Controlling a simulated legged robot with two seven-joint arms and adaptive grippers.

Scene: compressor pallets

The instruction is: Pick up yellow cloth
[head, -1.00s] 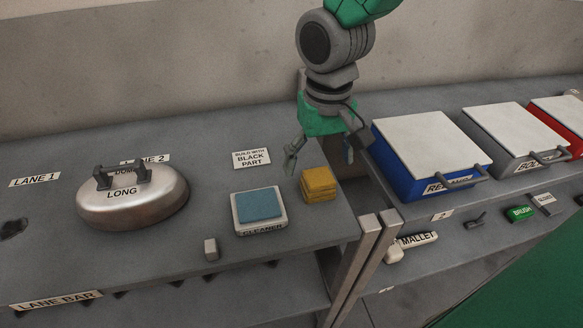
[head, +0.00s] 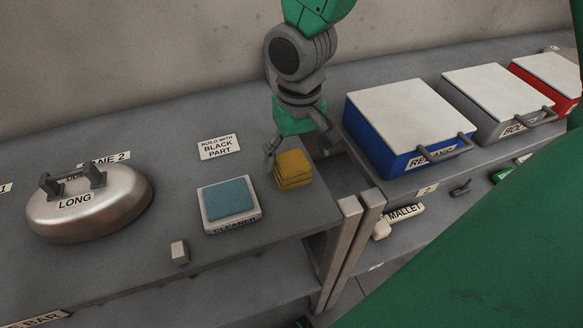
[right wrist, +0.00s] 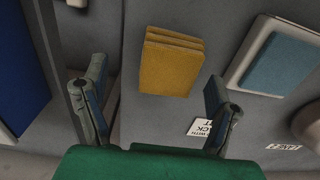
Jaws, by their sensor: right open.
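The yellow cloth (head: 293,170) is a folded stack lying on the grey bench near its right end, just right of the cleaner tray. It also shows in the right wrist view (right wrist: 171,66). My right gripper (head: 299,150) is open and empty behind the cloth in the head view. In the right wrist view my right gripper (right wrist: 157,80) has its fingers spread, with the cloth ahead, between and beyond the tips. No finger visibly touches the cloth. My left gripper is not in view.
A cleaner tray (head: 231,222) with a blue pad stands left of the cloth. A metal dome (head: 90,212) with a handle is farther left. A blue box (head: 372,144) stands right, across a gap between benches. A small grey block (head: 180,252) sits near the front edge.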

